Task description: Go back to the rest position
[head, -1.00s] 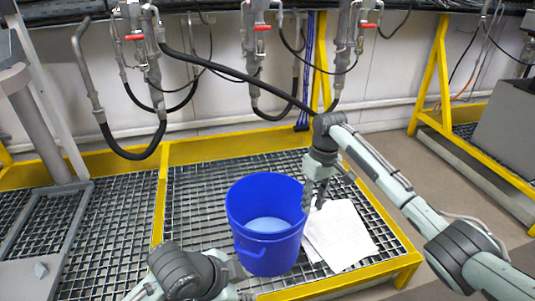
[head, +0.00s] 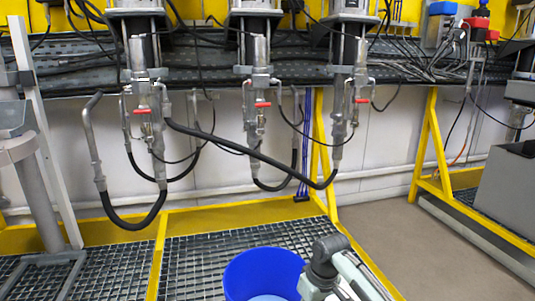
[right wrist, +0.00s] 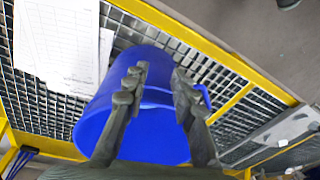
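The blue bucket (head: 262,270) stands on the metal grating at the bottom of the head view, its lower part cut off. Pale blue shows inside it. In the right wrist view the bucket (right wrist: 155,140) lies beyond my right gripper (right wrist: 157,80). Its two dark fingers are spread with a gap between them, and I see nothing gripped. Part of my right arm shows beside the bucket's right rim in the head view, but the gripper there is below the frame. My left gripper is in neither current view.
White papers (right wrist: 65,45) lie on the grating beside the bucket. A yellow frame (head: 210,215) borders the grating. Agitator units with red-handled valves (head: 263,105) and black hoses (head: 135,218) hang above. A grey box (head: 510,200) stands right; bare floor (head: 400,235) lies between.

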